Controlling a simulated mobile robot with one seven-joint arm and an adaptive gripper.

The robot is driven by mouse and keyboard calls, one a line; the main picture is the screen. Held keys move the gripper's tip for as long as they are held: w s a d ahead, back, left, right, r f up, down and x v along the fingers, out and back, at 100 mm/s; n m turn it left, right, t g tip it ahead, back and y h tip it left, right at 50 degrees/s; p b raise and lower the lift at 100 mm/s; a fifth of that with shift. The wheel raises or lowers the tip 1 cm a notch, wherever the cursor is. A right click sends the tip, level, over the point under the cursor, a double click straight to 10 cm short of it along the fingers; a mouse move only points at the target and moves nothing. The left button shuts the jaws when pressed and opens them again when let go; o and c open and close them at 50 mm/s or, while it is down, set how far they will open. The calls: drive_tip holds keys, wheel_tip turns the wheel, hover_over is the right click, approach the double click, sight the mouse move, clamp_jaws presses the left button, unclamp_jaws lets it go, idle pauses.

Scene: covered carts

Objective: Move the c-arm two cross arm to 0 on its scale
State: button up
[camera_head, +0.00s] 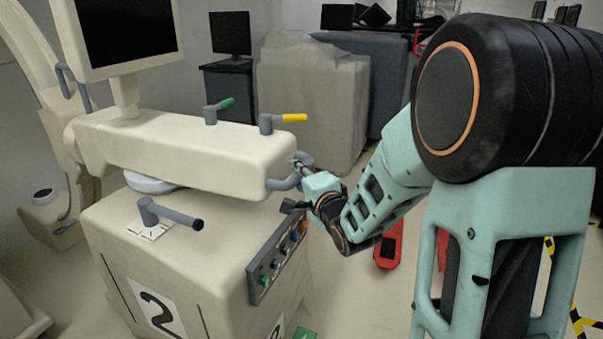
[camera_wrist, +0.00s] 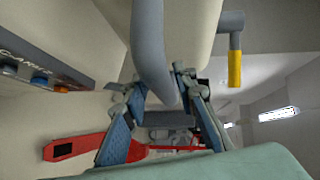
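The cross arm (camera_head: 190,145) is the long beige beam on top of the c-arm cart (camera_head: 180,260) marked 2. A grey looped handle (camera_head: 279,184) sticks out of its right end. My gripper (camera_head: 301,167) is at that handle. In the wrist view, the fingers of my gripper (camera_wrist: 160,92) stand on either side of the grey handle bar (camera_wrist: 152,45). They are spread apart, with a narrow gap on the left; contact on the right is unclear. A white plate with dark marks (camera_head: 150,231) lies under a grey lever (camera_head: 168,213). The cross arm's scale reading cannot be made out.
A monitor (camera_head: 128,30) stands on the beam, with green (camera_head: 226,103) and yellow (camera_head: 294,118) levers. A button panel (camera_head: 277,262) is below my gripper. Covered carts (camera_head: 312,95) stand behind. A red floor piece (camera_head: 391,245) lies beyond my arm.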

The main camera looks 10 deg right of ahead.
drive_tip(key=shift+o, duration=0.4)
drive_tip(key=shift+w+d+r, duration=0.1)
drive_tip(key=shift+d, duration=0.1)
drive_tip(key=shift+s+r, duration=0.1)
drive_tip(key=shift+s, duration=0.15)
drive_tip(key=f+v, duration=0.1)
drive_tip(key=v, duration=0.5)
drive_tip(key=shift+s+r, duration=0.45)
drive_tip(key=shift+r, duration=0.05)
drive_tip(key=shift+d, duration=0.1)
